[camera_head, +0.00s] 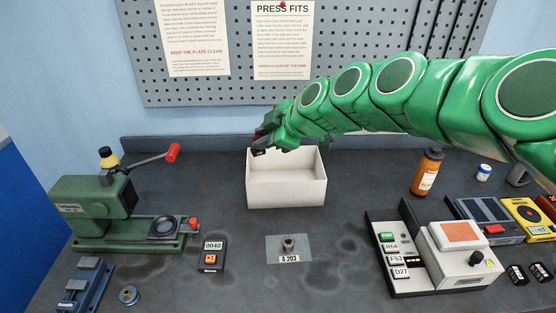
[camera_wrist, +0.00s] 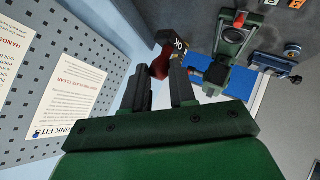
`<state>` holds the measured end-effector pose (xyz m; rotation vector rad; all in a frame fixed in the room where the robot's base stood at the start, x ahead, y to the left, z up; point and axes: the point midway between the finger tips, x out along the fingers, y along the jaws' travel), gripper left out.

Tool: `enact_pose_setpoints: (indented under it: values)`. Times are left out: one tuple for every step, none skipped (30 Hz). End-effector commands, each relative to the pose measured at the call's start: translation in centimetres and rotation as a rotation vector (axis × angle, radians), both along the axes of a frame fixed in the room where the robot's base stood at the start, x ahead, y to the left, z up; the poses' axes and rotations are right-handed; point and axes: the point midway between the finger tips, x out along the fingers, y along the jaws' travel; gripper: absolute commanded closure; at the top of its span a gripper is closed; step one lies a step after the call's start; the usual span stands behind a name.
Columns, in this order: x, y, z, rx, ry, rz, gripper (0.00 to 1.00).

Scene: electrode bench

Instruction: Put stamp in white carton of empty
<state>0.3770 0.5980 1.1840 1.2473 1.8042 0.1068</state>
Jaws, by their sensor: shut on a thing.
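My gripper (camera_head: 266,140) is shut on the stamp (camera_wrist: 163,64). In the wrist view, my two dark fingers (camera_wrist: 160,88) point at its dark red handle, and its black block shows an "OK" label. In the head view, the stamp is small and mostly hidden by my gripper, so its exact tilt is unclear. The white carton (camera_head: 286,195) stands open-topped at the middle back of the bench. My gripper appears at its back left rim, above it in the picture; the height between them is hard to tell. No object shows in the visible part of the carton.
A green press (camera_head: 95,210) with a red-tipped lever stands left of the carton. A counter marked 0040 (camera_head: 211,255) and a metal plate marked A 203 (camera_head: 290,248) lie in front. An orange bottle (camera_head: 427,172) and a white device (camera_head: 455,255) stand right. The pegboard (camera_head: 360,70) is behind.

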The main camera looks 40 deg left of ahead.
Motion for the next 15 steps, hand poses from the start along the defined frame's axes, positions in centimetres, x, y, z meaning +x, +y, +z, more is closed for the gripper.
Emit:
enact_pose_setpoints:
  values:
    - [0.1,0.3,-0.3,-0.001,0.001,0.0,1.0]
    - [0.3,0.5,-0.4,-0.001,0.001,0.0,1.0]
    - [0.4,0.8,-0.7,-0.002,0.002,0.0,1.0]
    - [0.6,1.1,-0.9,-0.003,0.003,0.001,1.0]
    - [0.7,1.4,-1.1,-0.004,0.003,0.001,1.0]
    - [1.0,1.9,-1.4,-0.005,0.003,0.002,1.0]
    - [1.2,2.2,-1.5,-0.004,0.002,0.002,1.0]
    - [1.4,2.4,-1.6,-0.004,0.002,0.001,1.0]
    - [1.7,2.8,-1.7,-0.003,0.001,0.001,1.0]
    - [1.9,3.1,-1.8,-0.002,0.001,0.0,1.0]
    - [2.1,3.4,-2.0,-0.001,0.002,0.001,1.0]
    - [2.3,3.8,-2.2,-0.002,0.002,0.001,1.0]
    - [2.4,4.1,-2.4,-0.003,0.003,0.001,1.0]
    - [2.6,4.4,-2.6,-0.004,0.003,0.001,1.0]
    - [2.9,4.8,-2.9,-0.006,0.002,0.002,1.0]
